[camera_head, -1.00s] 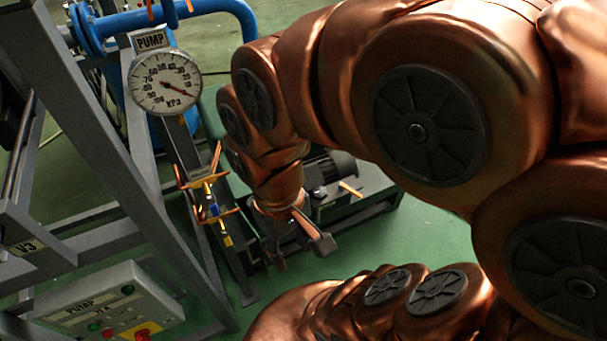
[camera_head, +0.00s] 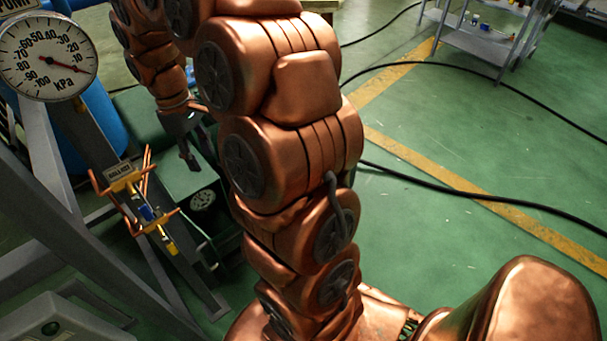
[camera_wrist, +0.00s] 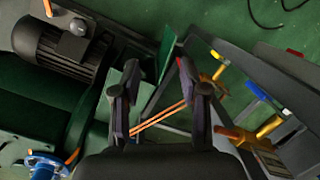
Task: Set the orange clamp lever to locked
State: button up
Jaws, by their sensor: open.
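Several thin orange rods (camera_head: 105,187) stick out from a small yellow-and-blue fixture (camera_head: 148,212) on the grey frame at the left of the head view. I cannot tell which rod is the clamp lever, or its setting. My gripper (camera_head: 190,160) is above and right of this fixture, apart from it. In the wrist view my gripper (camera_wrist: 158,85) is open, with nothing seen gripped. Two thin orange rods (camera_wrist: 160,118) run across the space behind its fingers, their depth unclear. Yellow fittings (camera_wrist: 268,127) and another orange rod (camera_wrist: 228,131) are to the right.
A round kPa gauge (camera_head: 48,55) is above the fixture. A grey control box (camera_head: 65,325) is at the lower left. A dark ribbed motor (camera_wrist: 62,50) sits on the green base near the gripper. Green floor (camera_head: 450,230) with black cables is open at the right.

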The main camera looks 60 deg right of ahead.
jog(key=w+d+f+b, duration=0.3)
jog(key=w+d+f, duration=0.2)
jog(key=d+f, duration=0.25)
jog(key=s+d+f+b, duration=0.1)
jog(key=d+f+b, duration=0.1)
jog(key=d+f, duration=0.5)
jog(key=s+d+f+m+g+b, duration=0.1)
jog(key=s+d+f+b, duration=0.1)
jog(key=d+f, duration=0.5)
jog(key=s+d+f+g+b, duration=0.1)
jog(key=d+f+b, duration=0.3)
jog(key=d, duration=0.9)
jog(key=shift+s+f+h, duration=0.15)
jog(key=shift+s+f, duration=0.1)
jog(key=shift+f, duration=0.5)
jog(key=shift+s+f+h, duration=0.15)
jog(key=shift+s+f, duration=0.05)
jog(key=shift+f, duration=0.55)
jog(key=shift+s+d+f+g, duration=0.2)
jog(key=shift+d+f+g, duration=0.05)
jog(key=shift+g, duration=0.05)
jog(key=b+x, duration=0.1)
jog(key=x, duration=0.6)
jog(key=shift+f, duration=0.2)
jog(key=shift+c, duration=0.2)
grip_shut()
